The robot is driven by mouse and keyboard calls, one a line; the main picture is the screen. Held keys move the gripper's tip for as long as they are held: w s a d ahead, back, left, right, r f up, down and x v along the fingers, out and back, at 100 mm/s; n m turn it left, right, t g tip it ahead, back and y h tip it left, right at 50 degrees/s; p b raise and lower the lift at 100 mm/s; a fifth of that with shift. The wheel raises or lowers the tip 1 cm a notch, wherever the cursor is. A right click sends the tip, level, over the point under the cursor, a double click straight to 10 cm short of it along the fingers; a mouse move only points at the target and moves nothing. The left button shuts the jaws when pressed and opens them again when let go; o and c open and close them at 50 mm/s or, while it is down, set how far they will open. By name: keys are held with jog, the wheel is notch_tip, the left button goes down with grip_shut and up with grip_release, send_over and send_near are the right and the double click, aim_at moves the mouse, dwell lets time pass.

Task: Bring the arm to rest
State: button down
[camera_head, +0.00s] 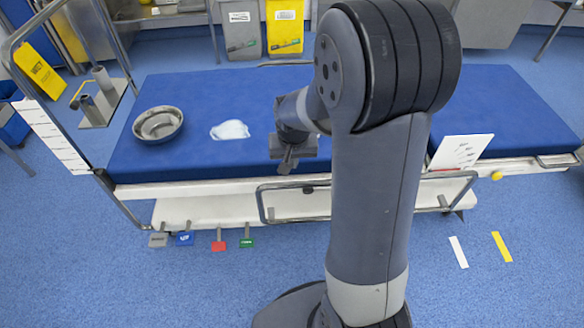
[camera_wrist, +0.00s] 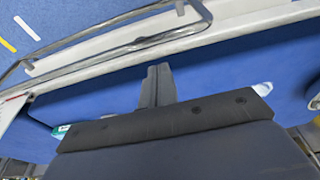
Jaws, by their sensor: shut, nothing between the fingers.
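My gripper (camera_head: 287,163) hangs over the near part of the blue operating table (camera_head: 190,88), left of my upright arm in the head view. Its fingers are together and hold nothing. In the wrist view my gripper (camera_wrist: 157,72) points toward the table's near edge and side rail, with blue table surface around it. Part of the table is hidden behind my arm in the head view.
A steel bowl (camera_head: 158,124) and a crumpled white cloth (camera_head: 230,130) lie on the table, left of my gripper. A white printed card (camera_head: 461,152) stands at the right. A metal side rail (camera_head: 365,185) runs along the near edge. Yellow and grey bins (camera_head: 284,28) stand behind.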

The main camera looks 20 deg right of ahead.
aim_at(292, 185)
jog(key=v, duration=0.3)
jog(key=shift+f, duration=0.1)
jog(key=b+x, duration=0.4)
jog(key=x, duration=1)
jog(key=shift+s+b, duration=0.1)
jog(key=shift+b, duration=0.3)
jog(key=shift+s, duration=0.15)
